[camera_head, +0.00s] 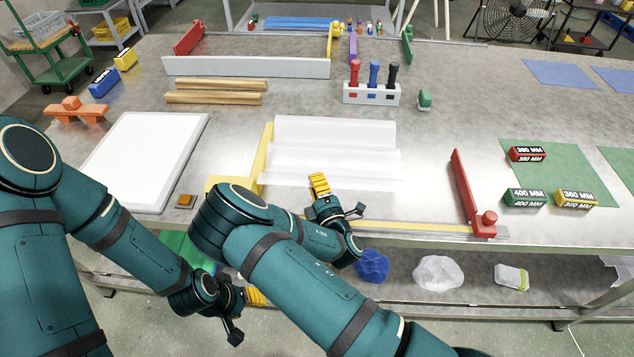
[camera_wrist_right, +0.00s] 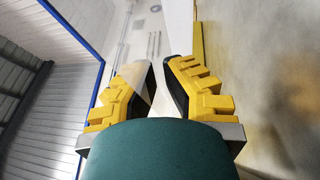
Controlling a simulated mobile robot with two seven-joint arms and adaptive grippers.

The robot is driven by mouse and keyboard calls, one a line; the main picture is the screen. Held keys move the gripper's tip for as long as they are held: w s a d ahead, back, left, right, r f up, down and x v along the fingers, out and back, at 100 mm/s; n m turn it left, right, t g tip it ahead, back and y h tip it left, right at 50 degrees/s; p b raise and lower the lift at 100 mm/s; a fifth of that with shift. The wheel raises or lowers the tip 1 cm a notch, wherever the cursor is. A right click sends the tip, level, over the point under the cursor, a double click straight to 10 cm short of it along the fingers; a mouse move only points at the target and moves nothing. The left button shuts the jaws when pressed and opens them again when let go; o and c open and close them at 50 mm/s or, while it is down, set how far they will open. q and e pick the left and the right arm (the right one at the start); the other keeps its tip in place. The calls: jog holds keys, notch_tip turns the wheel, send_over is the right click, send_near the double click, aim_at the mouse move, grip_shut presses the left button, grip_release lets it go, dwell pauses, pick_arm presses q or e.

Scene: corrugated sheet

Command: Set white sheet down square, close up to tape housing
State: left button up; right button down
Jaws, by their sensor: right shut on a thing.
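The white sheet (camera_head: 335,160) is translucent and corrugated, lying lengthwise across the middle of the table. Its left end is close beside a yellow upright strip (camera_head: 266,150); I cannot tell if they touch. A yellow block (camera_head: 222,184), seemingly the tape housing, sits at the near left corner, partly hidden by my right arm. My right gripper (camera_head: 319,185) is shut on the sheet's near edge. In the right wrist view the fingers (camera_wrist_right: 158,80) show, with the sheet pale between them. My left gripper (camera_head: 254,297) hangs below the table's front edge, its finger gap unclear.
A red stop (camera_head: 466,195) stands at right, with a yellow tape strip (camera_head: 420,226) along the front edge. A white board (camera_head: 145,160) lies left. A white rail (camera_head: 245,66), wooden bars (camera_head: 215,97) and a marker rack (camera_head: 371,94) stand behind the sheet.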

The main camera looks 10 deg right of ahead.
jog(key=c, duration=1.1)
grip_release()
jog(key=shift+o, duration=0.2)
jog(key=shift+s, duration=0.1)
jog(key=v, duration=0.7)
jog(key=shift+s, duration=0.2)
